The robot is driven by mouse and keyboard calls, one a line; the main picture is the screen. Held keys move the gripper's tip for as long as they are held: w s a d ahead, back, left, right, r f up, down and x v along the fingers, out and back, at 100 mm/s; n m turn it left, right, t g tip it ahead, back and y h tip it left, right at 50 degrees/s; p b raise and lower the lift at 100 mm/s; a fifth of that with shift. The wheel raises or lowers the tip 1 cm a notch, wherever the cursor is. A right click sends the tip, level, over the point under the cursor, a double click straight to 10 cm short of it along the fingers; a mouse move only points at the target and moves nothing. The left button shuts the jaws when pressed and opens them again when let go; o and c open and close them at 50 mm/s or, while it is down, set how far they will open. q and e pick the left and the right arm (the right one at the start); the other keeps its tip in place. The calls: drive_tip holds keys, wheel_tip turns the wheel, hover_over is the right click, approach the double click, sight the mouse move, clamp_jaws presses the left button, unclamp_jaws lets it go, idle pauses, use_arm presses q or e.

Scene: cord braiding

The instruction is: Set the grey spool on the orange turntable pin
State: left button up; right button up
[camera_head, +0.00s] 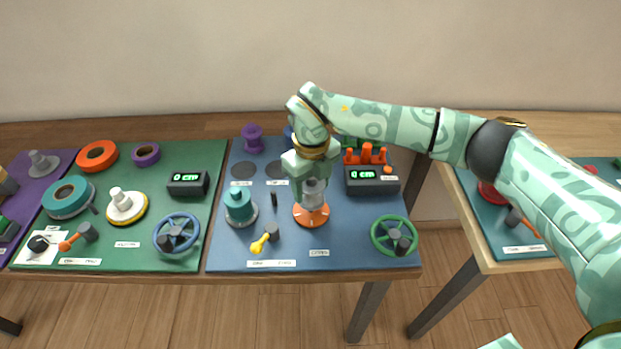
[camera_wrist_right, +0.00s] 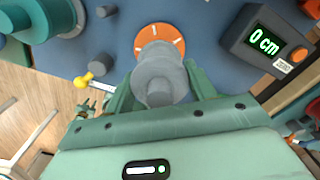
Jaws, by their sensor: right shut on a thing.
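The grey spool (camera_head: 314,193) is upright between the fingers of my right gripper (camera_head: 312,181), which is shut on it. The orange turntable (camera_head: 311,217) lies directly below the spool on the blue mat. The wrist view shows the grey spool (camera_wrist_right: 158,72) between the green fingers (camera_wrist_right: 155,88), with the orange turntable (camera_wrist_right: 149,36) showing past its far side. The turntable's pin is hidden by the spool. I cannot tell whether the spool is around the pin or just above it. My left gripper is not in view.
A teal spool (camera_head: 239,205) stands left of the turntable. A length counter (camera_head: 372,181) and an orange rack (camera_head: 366,156) are to its right and behind. A green handwheel (camera_head: 376,240) and yellow crank (camera_head: 259,245) are in front. A purple spool (camera_head: 253,140) stands at the back.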

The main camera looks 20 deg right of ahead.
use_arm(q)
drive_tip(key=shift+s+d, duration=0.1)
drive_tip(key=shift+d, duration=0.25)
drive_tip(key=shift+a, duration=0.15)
use_arm(e)
drive_tip(key=shift+r+p, duration=0.1)
drive_tip(key=shift+p, duration=0.3)
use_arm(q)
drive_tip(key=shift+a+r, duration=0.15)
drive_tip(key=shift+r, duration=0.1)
use_arm(e)
drive_tip(key=shift+f, duration=0.25)
use_arm(q)
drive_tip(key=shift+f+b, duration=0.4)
drive_tip(key=shift+b, duration=0.05)
use_arm(e)
drive_tip(key=shift+f, duration=1)
drive_tip(key=shift+f, duration=0.2)
